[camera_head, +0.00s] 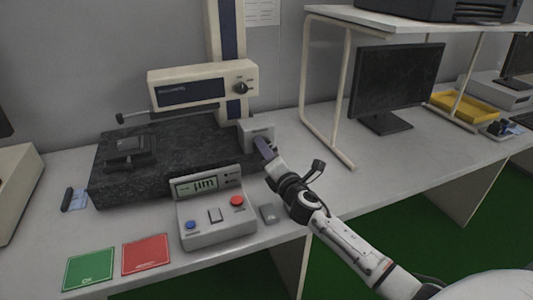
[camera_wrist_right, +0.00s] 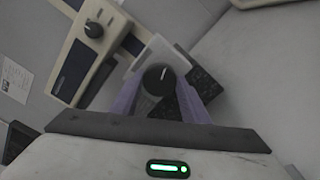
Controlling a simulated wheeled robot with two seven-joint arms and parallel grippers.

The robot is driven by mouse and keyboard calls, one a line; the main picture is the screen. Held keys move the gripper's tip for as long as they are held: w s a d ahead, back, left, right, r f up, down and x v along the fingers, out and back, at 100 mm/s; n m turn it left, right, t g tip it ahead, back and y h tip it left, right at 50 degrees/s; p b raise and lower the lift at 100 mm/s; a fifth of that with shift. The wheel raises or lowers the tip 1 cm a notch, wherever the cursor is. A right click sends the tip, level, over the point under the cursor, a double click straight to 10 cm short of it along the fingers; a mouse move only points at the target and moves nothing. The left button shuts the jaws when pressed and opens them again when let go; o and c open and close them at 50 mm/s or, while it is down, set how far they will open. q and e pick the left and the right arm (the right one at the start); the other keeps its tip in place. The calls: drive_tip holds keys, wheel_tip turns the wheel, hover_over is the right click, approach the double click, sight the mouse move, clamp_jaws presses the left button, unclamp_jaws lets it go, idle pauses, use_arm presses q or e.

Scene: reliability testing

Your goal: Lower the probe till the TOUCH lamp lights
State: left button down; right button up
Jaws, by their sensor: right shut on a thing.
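The measuring stand carries a cream head unit (camera_head: 203,84) on a blue-and-cream column, with a dark knob on its face. A thin probe arm (camera_head: 165,111) reaches left below it, over the dark granite plate (camera_head: 105,188). My right gripper (camera_head: 264,148) is at a small light box (camera_head: 257,131) on the plate's right side. In the right wrist view its purple fingers stand on both sides of a round black knob (camera_wrist_right: 158,79), shut on it. The readout box (camera_head: 215,215) shows "µm"; small marks beside its display are too small to read, so I cannot tell any lamp's state.
A dark block (camera_head: 128,147) rests on the granite plate. A green card (camera_head: 89,270) and a red card (camera_head: 146,254) lie at the front left. A monitor (camera_head: 396,82) stands under a white shelf at the right. Bench space right of my gripper is clear.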

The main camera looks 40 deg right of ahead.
drive_tip(key=shift+f+m, duration=0.1)
drive_tip(key=shift+m, duration=4.9)
drive_tip(key=o, duration=1.1)
drive_tip(key=shift+c, duration=0.2)
drive_tip(key=shift+s, duration=0.1)
drive_tip(key=v, duration=1)
drive_tip(key=shift+d, duration=0.1)
